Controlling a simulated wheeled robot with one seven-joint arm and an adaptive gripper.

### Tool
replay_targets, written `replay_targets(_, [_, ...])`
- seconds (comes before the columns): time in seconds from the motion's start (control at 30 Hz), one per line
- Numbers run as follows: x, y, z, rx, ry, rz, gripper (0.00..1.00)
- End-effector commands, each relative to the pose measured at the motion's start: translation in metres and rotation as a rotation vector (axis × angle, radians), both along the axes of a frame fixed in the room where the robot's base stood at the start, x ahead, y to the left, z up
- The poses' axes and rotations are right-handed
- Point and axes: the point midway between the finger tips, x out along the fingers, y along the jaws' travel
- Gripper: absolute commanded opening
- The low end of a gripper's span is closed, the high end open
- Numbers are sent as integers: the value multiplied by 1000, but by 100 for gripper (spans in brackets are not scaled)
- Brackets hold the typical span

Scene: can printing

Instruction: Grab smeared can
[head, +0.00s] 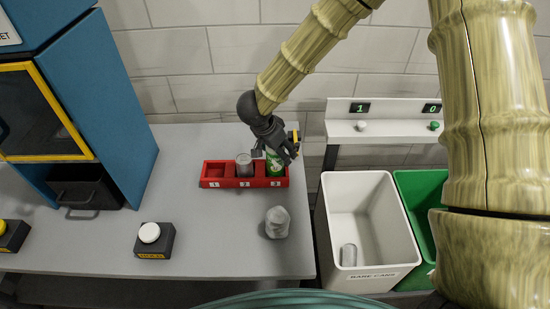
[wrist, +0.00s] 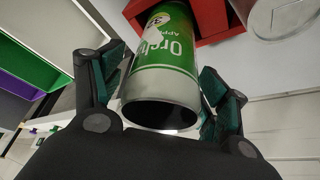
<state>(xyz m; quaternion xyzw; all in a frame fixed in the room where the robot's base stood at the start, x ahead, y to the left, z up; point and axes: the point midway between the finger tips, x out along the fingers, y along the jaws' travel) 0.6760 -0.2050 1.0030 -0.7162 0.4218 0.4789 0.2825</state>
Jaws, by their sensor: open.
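A green printed can (head: 276,163) stands in slot 3 of the red rack (head: 231,183). In the wrist view the green can (wrist: 166,55) lies between the two fingers of my gripper (wrist: 165,85), with bare metal at its near end. A pale patch shows on its label; I cannot tell whether it is a smear. My gripper (head: 277,143) is open around the can, and contact is unclear. A plain grey can (head: 244,166) stands in slot 2; slot 1 is empty.
A white bin (head: 368,215) labelled for bare cans holds a silver can (head: 348,255). A green bin (head: 423,210) stands beside it. A blue machine (head: 120,120) and white button (head: 149,232) are left.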

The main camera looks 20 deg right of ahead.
Motion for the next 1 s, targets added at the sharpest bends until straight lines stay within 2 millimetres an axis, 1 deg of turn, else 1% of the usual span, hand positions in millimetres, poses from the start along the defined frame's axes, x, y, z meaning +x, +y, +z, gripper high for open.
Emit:
replay_targets(0.23, [0,0,-1,0,0,0,74])
replay_targets(0.27, [0,0,-1,0,0,0,71])
replay_targets(0.3, [0,0,-1,0,0,0,64])
replay_targets(0.47, [0,0,-1,0,0,0,39])
replay_targets(0.83, [0,0,0,0,0,0,39])
replay_targets(1.0, [0,-1,11,-1,-1,-2,39])
